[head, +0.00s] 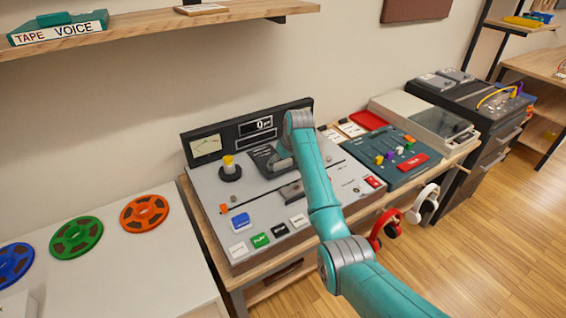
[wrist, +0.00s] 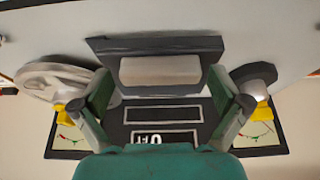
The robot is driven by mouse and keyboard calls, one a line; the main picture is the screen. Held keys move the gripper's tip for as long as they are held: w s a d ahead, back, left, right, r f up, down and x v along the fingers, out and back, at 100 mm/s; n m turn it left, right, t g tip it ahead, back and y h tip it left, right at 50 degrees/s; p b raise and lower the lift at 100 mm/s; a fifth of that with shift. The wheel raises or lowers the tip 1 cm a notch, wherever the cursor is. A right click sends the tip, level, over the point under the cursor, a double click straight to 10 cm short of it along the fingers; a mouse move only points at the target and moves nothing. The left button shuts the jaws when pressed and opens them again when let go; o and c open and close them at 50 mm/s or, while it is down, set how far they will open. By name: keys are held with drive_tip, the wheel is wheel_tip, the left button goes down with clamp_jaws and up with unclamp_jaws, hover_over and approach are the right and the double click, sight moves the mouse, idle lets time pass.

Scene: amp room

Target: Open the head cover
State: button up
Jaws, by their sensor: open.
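The tape machine (head: 200,195) stands on a wooden bench with my arm reaching over it. In the wrist view, a dark block with a pale plate, likely the head cover (wrist: 155,45), lies between my fingers, in front of the display panel. My gripper (wrist: 160,88) is open, one finger at each side of that block; contact cannot be told. In the head view, my gripper is over the middle of the machine and mostly hidden by my wrist. Whether the cover is raised or down is unclear.
A spindle with a yellow cap (head: 228,168) stands left of my gripper. Push buttons (head: 260,240) line the machine's front. A teal mixer (head: 385,155) sits to the right. Red headphones (head: 388,228) and white headphones (head: 422,205) hang at the bench edge. Coloured reels (head: 76,236) lie left.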

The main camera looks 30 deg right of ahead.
drive_tip(key=v, duration=1.2)
idle(0.4)
